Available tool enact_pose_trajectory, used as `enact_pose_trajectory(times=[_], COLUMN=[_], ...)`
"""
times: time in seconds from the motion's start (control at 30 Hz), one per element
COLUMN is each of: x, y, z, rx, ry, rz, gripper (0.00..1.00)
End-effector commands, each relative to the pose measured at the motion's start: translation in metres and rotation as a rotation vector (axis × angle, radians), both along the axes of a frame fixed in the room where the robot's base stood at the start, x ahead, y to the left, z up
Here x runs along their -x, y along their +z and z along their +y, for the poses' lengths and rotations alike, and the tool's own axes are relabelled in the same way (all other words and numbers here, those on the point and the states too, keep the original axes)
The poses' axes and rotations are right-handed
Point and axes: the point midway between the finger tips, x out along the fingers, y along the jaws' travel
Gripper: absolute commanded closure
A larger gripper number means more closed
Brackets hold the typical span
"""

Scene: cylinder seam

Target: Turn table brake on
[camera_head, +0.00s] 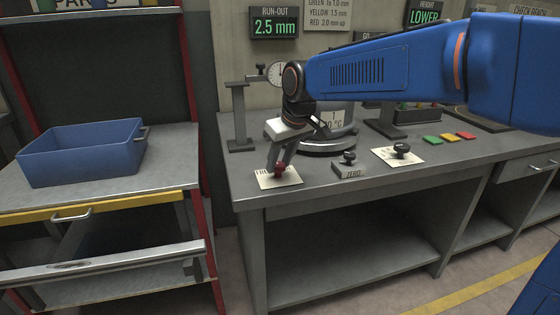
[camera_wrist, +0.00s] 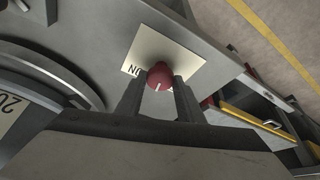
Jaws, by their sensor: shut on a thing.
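A small red knob (camera_wrist: 160,77) stands on a cream label plate (camera_wrist: 186,54) on the bench top. In the wrist view the plate shows letters that look like "ON", and the knob has a white pointer line. My gripper (camera_wrist: 159,90) is shut on the knob, one finger on each side. In the head view my gripper (camera_head: 279,165) reaches down to the red knob (camera_head: 281,170) near the bench's front left corner, and it covers part of the plate (camera_head: 279,180). The round turntable (camera_head: 328,147) stands behind my gripper, partly hidden by my arm.
On the bench (camera_head: 237,178), a ZERO block with a black knob (camera_head: 349,168) and a plate with another black knob (camera_head: 401,151) stand to the right. A dial gauge stand (camera_head: 239,120) is behind left. A cart with a blue bin (camera_head: 80,160) stands left. Displays read 2.5 mm (camera_head: 274,27) and LOWER.

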Motion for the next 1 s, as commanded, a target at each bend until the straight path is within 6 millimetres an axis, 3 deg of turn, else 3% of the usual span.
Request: enact_pose_trajectory(times=[0.6, 1.0], x=[0.0015, 0.0016], y=[0.0001, 0.0001], z=[0.0052, 0.0060], rx=[0.001, 0.001], ry=[-0.562, -0.782], rz=[-0.001, 0.000], gripper=[0.88, 0.88])
